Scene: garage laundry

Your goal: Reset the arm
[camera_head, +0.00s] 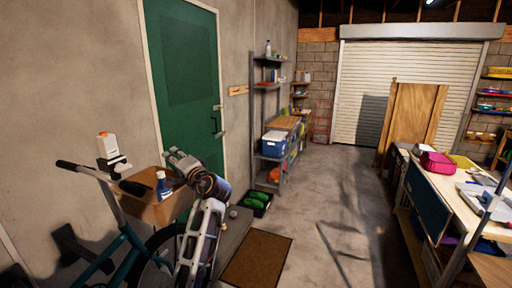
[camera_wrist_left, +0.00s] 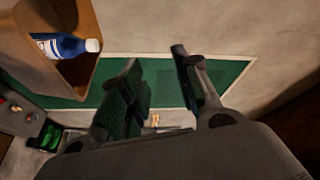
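My left arm rises from the bottom of the head view, and its gripper (camera_head: 178,157) is beside the bike's brown box (camera_head: 150,212). In the left wrist view the two dark fingers (camera_wrist_left: 156,58) are spread apart with nothing between them. The brown box (camera_wrist_left: 88,18) shows there at upper left, apart from the fingers. A blue bottle with a white cap (camera_wrist_left: 62,46) lies in view within the box, and it also shows in the head view (camera_head: 163,184). My right gripper is in neither view.
A bicycle with a dark handlebar (camera_head: 85,170) stands at the left. Behind my gripper is a green door (camera_head: 188,80). A shelf (camera_head: 270,85) and a doormat (camera_head: 257,258) lie beyond. A cluttered workbench (camera_head: 455,192) stands at right; the middle floor is clear.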

